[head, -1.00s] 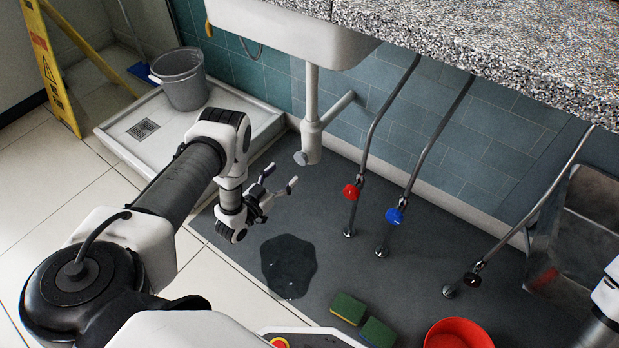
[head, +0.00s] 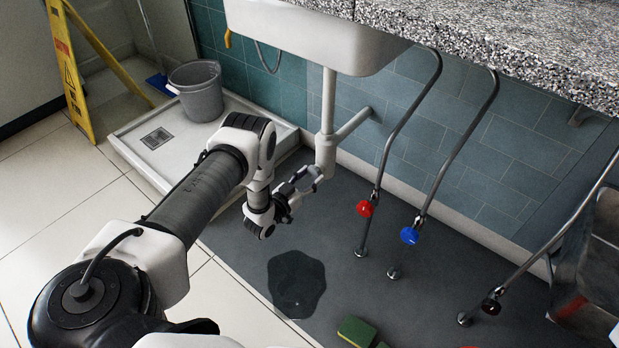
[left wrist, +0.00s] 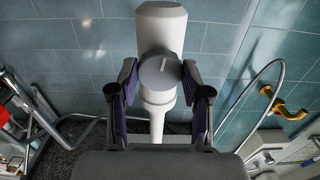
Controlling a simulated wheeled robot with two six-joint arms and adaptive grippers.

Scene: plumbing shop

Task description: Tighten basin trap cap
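The basin trap (head: 326,150) is a pale grey pipe body hanging under the white basin (head: 300,40). Its round grey cap (left wrist: 160,73) faces my left wrist camera and has a small raised bar on its front. My left gripper (head: 306,178) is at the trap's lower end. In the left wrist view its two fingers (left wrist: 159,80) stand on either side of the cap, open, with their tips close to its rim. I cannot tell whether they touch it. In the head view the fingers mostly hide the cap. My right gripper is out of view.
Supply pipes with a red valve (head: 364,208) and a blue valve (head: 410,235) stand right of the trap. A dark puddle (head: 297,284) and a sponge (head: 357,331) lie on the grey mat. A bucket (head: 198,95) stands in the white tray (head: 140,150) at left.

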